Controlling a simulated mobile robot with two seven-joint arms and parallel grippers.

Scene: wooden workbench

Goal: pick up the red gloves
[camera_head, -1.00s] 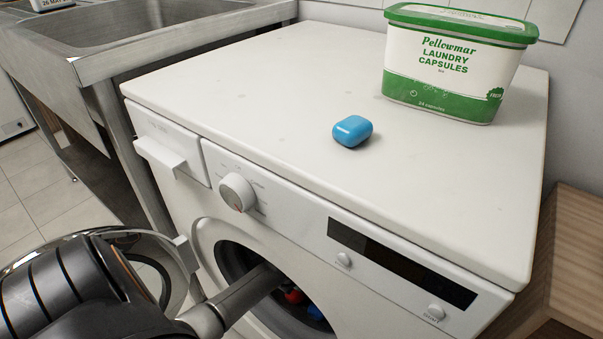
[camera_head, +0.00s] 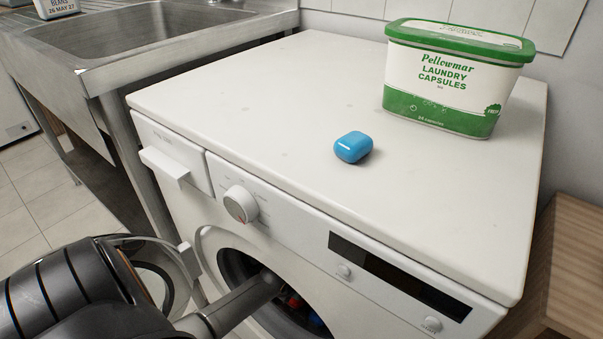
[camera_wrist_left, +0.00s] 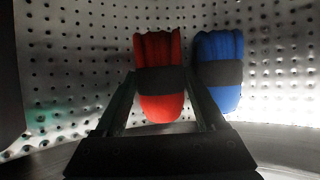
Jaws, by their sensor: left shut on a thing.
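The red gloves (camera_wrist_left: 160,95), a rolled bundle with a dark band, are inside the washing machine drum in the left wrist view. My left gripper (camera_wrist_left: 160,80) has one finger on each side of the bundle and is shut on it. Only a small bit of red (camera_head: 293,301) shows through the door opening in the head view. My left arm reaches in through the round opening, so its fingertips are hidden there. My right gripper is not in view.
A similar blue bundle (camera_wrist_left: 220,70) lies close at the right of the red one in the perforated drum (camera_wrist_left: 70,55). The washing machine (camera_head: 260,110) carries a blue capsule (camera_head: 353,147) and a laundry capsule tub (camera_head: 450,80). The round door (camera_head: 165,275) stands open at left.

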